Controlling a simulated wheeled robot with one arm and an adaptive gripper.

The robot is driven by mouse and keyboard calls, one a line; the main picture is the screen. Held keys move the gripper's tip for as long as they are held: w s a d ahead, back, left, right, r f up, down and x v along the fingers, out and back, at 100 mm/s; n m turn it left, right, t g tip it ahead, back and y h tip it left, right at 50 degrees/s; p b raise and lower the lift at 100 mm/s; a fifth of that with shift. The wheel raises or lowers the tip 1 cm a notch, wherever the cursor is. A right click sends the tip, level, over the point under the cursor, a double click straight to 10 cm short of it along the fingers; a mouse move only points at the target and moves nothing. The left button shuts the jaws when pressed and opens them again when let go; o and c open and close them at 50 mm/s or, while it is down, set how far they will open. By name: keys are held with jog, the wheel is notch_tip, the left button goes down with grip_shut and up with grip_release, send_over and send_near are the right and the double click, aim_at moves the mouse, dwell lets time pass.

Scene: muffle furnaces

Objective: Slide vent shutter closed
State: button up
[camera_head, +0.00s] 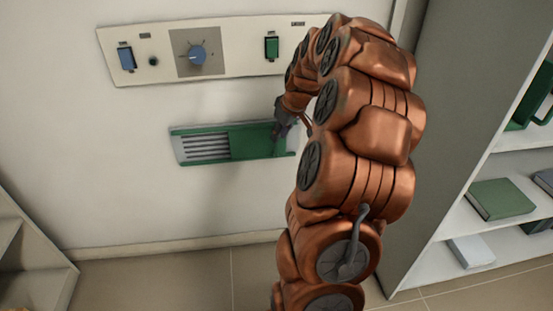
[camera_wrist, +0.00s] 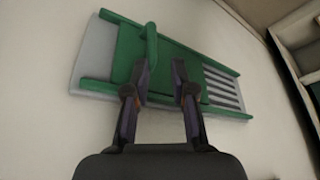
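The vent (camera_head: 184,158) is a wide panel low on the white wall, with green rails above and below. Its green shutter (camera_head: 245,141) covers the right part in the head view, and several slats show uncovered at the left. In the wrist view the shutter (camera_wrist: 128,51) is at the left and the bare slats at the right. A green upright handle bar (camera_wrist: 151,45) stands on the shutter. My gripper (camera_wrist: 159,74) is open, its fingers apart in front of the shutter. The handle is close to the left finger; I cannot tell whether they touch. In the head view my gripper (camera_head: 281,128) is partly hidden by my arm.
A control panel (camera_head: 225,50) with a blue knob (camera_head: 197,55), a blue switch (camera_head: 126,58) and a green switch (camera_head: 271,47) is above the vent. Shelves (camera_head: 485,220) with green boxes stand at the right. Another shelf unit (camera_head: 35,265) is at lower left.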

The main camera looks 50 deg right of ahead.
aim_at(276, 148)
jog(key=x, duration=0.2)
jog(key=b+x, duration=0.1)
jog(key=x, duration=0.2)
jog(key=d+x, duration=0.1)
jog(key=x, duration=0.2)
jog(key=shift+s+f, duration=0.1)
jog(key=shift+f, duration=0.15)
grip_shut()
dwell(0.4)
